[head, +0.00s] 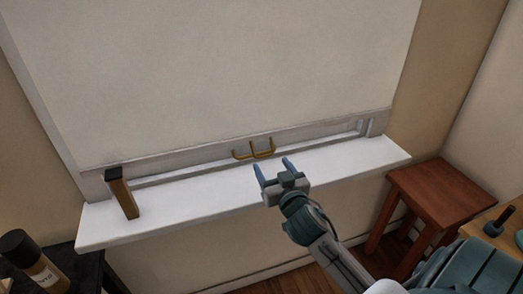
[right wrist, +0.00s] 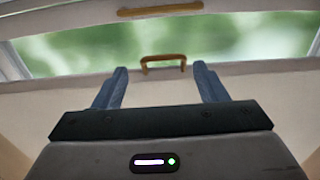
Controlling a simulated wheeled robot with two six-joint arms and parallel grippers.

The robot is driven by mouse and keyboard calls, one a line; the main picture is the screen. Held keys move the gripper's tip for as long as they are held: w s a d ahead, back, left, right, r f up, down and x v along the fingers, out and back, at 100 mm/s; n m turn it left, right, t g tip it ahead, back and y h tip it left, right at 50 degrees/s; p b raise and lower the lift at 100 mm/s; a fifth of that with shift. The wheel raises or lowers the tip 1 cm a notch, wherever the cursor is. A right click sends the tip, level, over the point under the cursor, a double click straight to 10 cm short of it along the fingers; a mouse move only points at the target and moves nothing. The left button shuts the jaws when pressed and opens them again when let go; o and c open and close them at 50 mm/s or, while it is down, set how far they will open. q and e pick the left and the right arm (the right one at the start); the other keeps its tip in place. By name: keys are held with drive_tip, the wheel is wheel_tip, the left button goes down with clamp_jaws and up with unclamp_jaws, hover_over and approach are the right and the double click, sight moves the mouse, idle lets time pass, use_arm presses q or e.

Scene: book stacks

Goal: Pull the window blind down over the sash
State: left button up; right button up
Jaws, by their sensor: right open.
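The cream window blind (head: 220,70) hangs down over most of the window, its lower edge close above the white sill. Two brass handles (head: 263,154) show side by side low on the window in the head view. In the right wrist view, one brass handle (right wrist: 163,58) stands between and beyond my fingertips, and a brass bar (right wrist: 160,10) lies along the top. Blurred green window glass (right wrist: 240,36) shows between them. My right gripper (head: 273,169) is open and empty in front of the handles, and seems apart from them. My left gripper is out of view.
The white sill (head: 250,181) juts out below the window. A brown block with a dark top (head: 124,196) stands at its left end. A dark-capped bottle (head: 38,262) is at lower left. A reddish wooden stool (head: 445,188) stands at right, with a wooden table edge beside it.

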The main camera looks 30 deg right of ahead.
drive_tip(key=x, duration=0.6)
drive_tip(key=shift+w+a, duration=0.1)
drive_tip(key=shift+w, duration=0.8)
